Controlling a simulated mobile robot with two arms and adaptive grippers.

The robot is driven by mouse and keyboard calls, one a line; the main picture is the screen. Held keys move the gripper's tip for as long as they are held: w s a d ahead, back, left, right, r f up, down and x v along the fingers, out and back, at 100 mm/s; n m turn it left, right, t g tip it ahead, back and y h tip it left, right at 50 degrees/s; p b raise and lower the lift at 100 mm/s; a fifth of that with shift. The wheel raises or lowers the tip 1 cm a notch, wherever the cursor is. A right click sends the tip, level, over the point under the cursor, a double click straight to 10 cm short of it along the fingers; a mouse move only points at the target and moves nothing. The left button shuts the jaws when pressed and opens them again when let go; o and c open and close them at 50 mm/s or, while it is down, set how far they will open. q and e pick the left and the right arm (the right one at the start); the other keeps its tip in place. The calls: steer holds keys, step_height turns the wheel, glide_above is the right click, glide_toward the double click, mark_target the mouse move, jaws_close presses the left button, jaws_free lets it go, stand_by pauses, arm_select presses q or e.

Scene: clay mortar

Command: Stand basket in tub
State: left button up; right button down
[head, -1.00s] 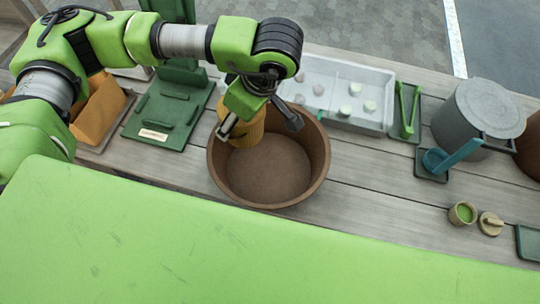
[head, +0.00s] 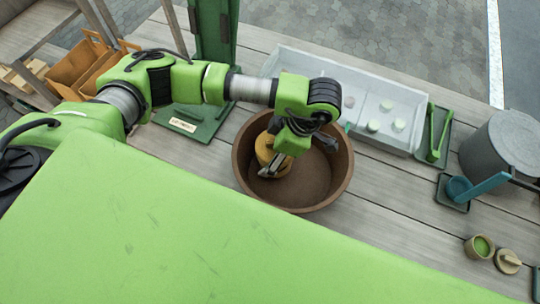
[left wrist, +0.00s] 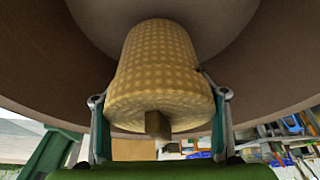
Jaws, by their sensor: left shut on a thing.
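The yellow woven basket (head: 265,150) is inside the round brown tub (head: 335,185), in its left part. My left gripper (head: 298,157) reaches down into the tub and is shut on the basket. In the left wrist view the basket (left wrist: 158,65) sits between the two fingers of the left gripper (left wrist: 157,97), with a short brown peg on its near end. The tub's wall (left wrist: 270,65) curves around it. I cannot tell whether the basket's far end touches the tub's floor. My right gripper is not in view.
A pale divided tray (head: 330,72) with small round pieces stands behind the tub. A green clip on a stand (head: 436,135), a grey pot (head: 500,145) and a blue ladle (head: 478,187) are to the right. A green stand (head: 212,40) rises at the left back.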

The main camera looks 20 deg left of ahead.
arm_select(q)
step_height(320, 180, down, 2)
steer(key=shift+f, duration=0.1)
steer(key=shift+f, duration=0.1)
steer(key=o, duration=1)
steer(key=shift+o, duration=0.2)
steer(key=b+v, duration=0.1)
steer(key=v, duration=1)
steer(key=shift+w+f+b, duration=0.1)
steer(key=shift+b, duration=0.25)
steer(key=shift+d+r, duration=0.2)
steer(key=shift+r, duration=0.45)
